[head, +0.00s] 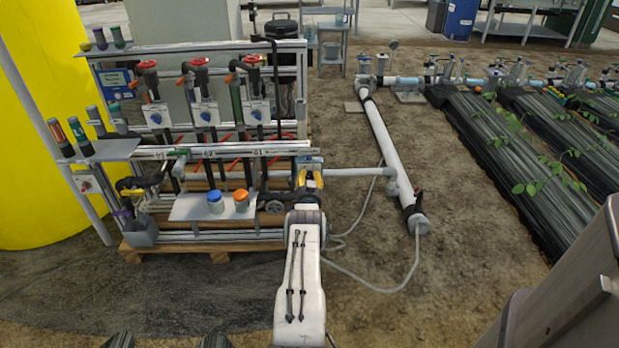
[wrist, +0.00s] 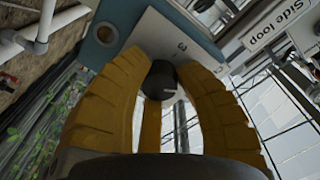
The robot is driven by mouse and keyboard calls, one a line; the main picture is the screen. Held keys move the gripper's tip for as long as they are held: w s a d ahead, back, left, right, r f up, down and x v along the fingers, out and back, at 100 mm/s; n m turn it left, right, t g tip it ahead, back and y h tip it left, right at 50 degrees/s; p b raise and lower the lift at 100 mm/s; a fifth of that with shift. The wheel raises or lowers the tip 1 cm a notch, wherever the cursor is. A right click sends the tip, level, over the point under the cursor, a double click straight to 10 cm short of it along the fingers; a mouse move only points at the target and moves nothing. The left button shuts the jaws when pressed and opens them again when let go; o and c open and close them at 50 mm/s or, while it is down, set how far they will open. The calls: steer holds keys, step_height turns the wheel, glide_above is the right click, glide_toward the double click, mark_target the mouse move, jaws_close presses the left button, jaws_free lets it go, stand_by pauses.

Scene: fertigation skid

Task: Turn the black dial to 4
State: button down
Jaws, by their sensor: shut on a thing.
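The black dial (wrist: 161,76) shows in the wrist view on a pale plate (wrist: 155,35) with a blue-grey surround. A numeral that looks like 3 stands on the plate just above and right of it. My gripper (wrist: 160,80) has its yellow fingers closed around the dial, one on each side. A small light mark shows on the dial's face at its right. Most of the scale is hidden by the fingers. In the head view my gripper (head: 312,180) is at the right end of the pipe rack, and it hides the dial there.
A plate with a blue knob (head: 215,202) and an orange knob (head: 240,199) is left of my gripper. Red-handled valves (head: 147,65) stand behind. A white pipe (head: 385,150) and a grey hose lie at right. A "Side loop" label (wrist: 275,22) is beside the dial plate.

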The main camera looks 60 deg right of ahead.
steer(key=b, duration=0.3)
steer(key=shift+w+f, duration=0.15)
steer(key=shift+f, duration=0.05)
steer(key=shift+r+n+b, duration=0.3)
steer(key=shift+n+b, duration=0.1)
steer(key=shift+b, duration=0.85)
steer(key=c, duration=0.9)
jaws_free()
steer(key=shift+o, duration=0.2)
steer(key=shift+f, duration=0.1)
steer(key=shift+a, duration=0.1)
steer(key=shift+s+a, duration=0.35)
steer(key=shift+a, duration=0.05)
steer(key=v, duration=1)
steer(key=shift+s+a, duration=0.15)
steer(key=shift+a, duration=0.25)
